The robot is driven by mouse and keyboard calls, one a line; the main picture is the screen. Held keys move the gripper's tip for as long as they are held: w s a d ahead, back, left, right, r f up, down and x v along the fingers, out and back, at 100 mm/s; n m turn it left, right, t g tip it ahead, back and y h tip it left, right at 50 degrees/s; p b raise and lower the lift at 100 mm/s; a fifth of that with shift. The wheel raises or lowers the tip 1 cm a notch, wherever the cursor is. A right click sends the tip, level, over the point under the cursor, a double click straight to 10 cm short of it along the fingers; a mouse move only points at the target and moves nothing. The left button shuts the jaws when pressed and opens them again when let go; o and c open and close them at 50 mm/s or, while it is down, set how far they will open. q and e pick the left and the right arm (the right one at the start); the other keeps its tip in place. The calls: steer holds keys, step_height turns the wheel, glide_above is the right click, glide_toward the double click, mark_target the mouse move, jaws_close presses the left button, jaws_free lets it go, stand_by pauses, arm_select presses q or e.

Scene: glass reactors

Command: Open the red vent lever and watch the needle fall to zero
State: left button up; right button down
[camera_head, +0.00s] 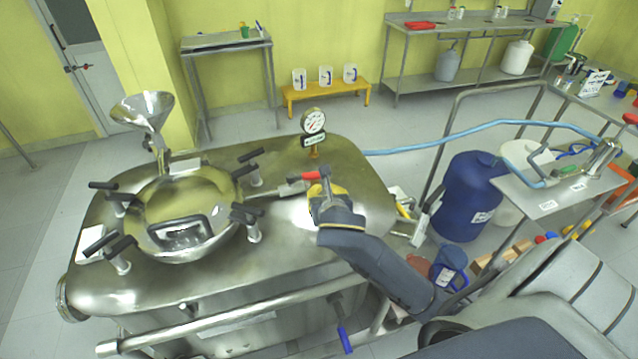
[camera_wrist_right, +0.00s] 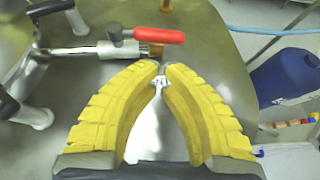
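The red vent lever (camera_head: 312,175) sits on a metal valve on top of the steel reactor (camera_head: 290,215). In the right wrist view the lever (camera_wrist_right: 158,36) lies crosswise, its free end pointing right, just beyond my fingertips. My right gripper (camera_head: 324,187) is over the reactor top beside the lever. In the wrist view its yellow fingers (camera_wrist_right: 162,68) curve in and their tips nearly meet; the lever is not between them. A small silvery bit shows between the fingers. The round pressure gauge (camera_head: 313,121) stands behind the lever; its needle is too small to read. My left gripper is out of view.
Black-handled clamps (camera_head: 247,215) ring the reactor's round lid (camera_head: 185,215), left of the lever. A steel funnel (camera_head: 143,110) rises behind the lid. A blue hose (camera_head: 440,143) runs right from the reactor. A blue drum (camera_head: 468,195) stands to the right.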

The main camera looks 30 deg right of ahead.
mark_target(309, 176)
steer(key=x, duration=0.9)
steer(key=shift+w+f, duration=0.15)
steer(key=shift+w+d, duration=0.5)
stand_by(0.4)
